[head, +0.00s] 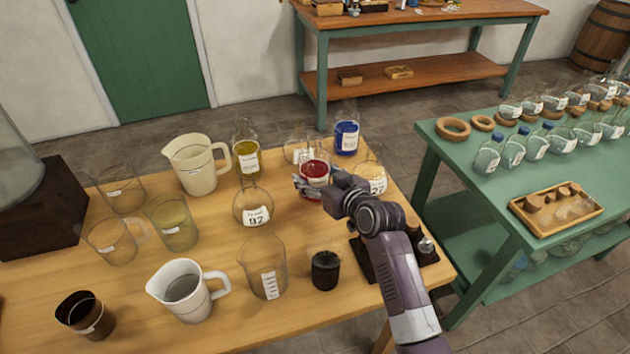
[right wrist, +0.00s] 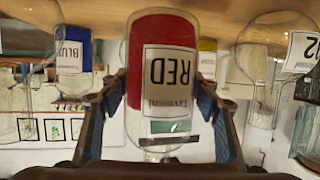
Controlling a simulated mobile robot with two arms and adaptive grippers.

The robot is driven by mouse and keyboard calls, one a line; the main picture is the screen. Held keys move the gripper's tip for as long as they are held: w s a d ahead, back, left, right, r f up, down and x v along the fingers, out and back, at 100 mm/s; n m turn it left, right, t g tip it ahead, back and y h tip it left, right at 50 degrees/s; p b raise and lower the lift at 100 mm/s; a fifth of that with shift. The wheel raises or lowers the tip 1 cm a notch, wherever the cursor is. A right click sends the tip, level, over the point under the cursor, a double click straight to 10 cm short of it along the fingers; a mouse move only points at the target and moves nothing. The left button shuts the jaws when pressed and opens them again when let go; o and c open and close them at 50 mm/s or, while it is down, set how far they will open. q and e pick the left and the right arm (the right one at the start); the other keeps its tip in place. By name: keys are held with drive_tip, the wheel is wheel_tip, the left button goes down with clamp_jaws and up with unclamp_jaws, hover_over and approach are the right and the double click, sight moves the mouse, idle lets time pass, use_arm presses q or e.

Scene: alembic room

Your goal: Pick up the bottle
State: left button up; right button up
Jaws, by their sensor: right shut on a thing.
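The bottle of red liquid (head: 314,172) is near the back right of the wooden table in the head view. In the right wrist view, which is upside down, the bottle (right wrist: 165,75) fills the middle, with a white label reading "RED". My right gripper (head: 318,188) is shut on this bottle, with one finger on each side of it; the gripper also shows in the right wrist view (right wrist: 160,110). I cannot tell whether the bottle's base touches the table. My left gripper is not in view.
Close by stand a blue bottle (head: 346,138), a yellow bottle (head: 246,157) and a flask labelled 97 (head: 254,207). A cream jug (head: 196,165), white jug (head: 186,290) and beaker (head: 264,268) share the wooden table (head: 225,325). A green table (head: 470,170) with glassware is at right.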

wheel_tip(320, 180, up, 17)
drive_tip(key=shift+r, duration=0.1)
idle(0.9)
idle(1.4)
